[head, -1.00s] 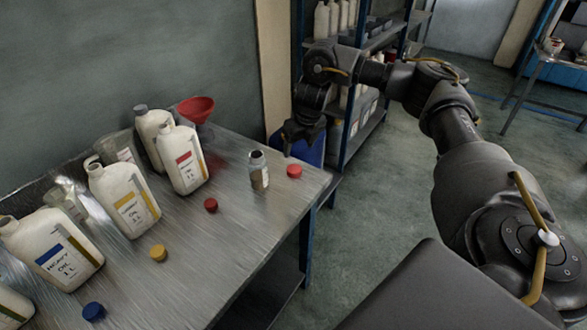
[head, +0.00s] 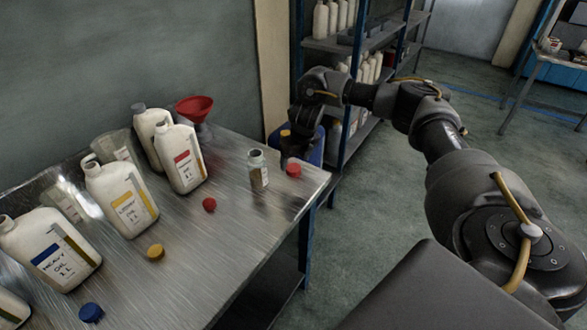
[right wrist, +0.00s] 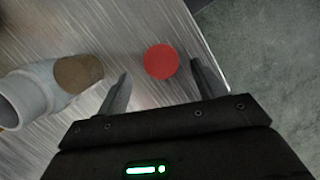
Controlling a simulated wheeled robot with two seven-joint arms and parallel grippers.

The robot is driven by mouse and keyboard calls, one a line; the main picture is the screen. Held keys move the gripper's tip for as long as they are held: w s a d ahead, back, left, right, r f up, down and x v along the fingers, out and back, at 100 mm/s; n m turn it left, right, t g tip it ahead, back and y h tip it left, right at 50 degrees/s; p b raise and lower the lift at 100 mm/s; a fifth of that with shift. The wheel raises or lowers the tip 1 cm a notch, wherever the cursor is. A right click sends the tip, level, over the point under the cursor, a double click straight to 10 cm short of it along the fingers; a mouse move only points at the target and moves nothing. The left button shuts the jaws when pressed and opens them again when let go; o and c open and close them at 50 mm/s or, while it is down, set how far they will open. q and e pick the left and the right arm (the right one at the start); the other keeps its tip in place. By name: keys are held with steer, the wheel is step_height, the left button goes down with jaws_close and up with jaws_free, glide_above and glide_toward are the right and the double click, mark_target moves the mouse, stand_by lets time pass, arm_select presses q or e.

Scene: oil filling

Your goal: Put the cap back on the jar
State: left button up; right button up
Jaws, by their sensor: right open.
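The jar (head: 258,172) is small and clear with brown contents. It stands upright and uncapped near the right end of the metal table (head: 225,240). The larger red cap (head: 293,170) lies on the table just right of the jar. My right gripper (head: 290,155) is low over this cap, coming from behind it. In the right wrist view, the red cap (right wrist: 161,61) sits between the tips of the open fingers, with gaps on both sides. The jar (right wrist: 45,88) is left of the left finger there, apart from it. My left gripper is out of view.
Oil bottles (head: 120,200) stand along the wall side with a red funnel (head: 195,110). A smaller red cap (head: 209,204), a yellow cap (head: 156,251) and a blue cap (head: 91,312) lie in front of them. The table edge is close to the cap's right.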

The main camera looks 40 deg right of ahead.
mark_target(294, 168)
steer(key=shift+x, duration=1.85)
steer(key=shift+s+d, duration=0.1)
steer(key=c, duration=1)
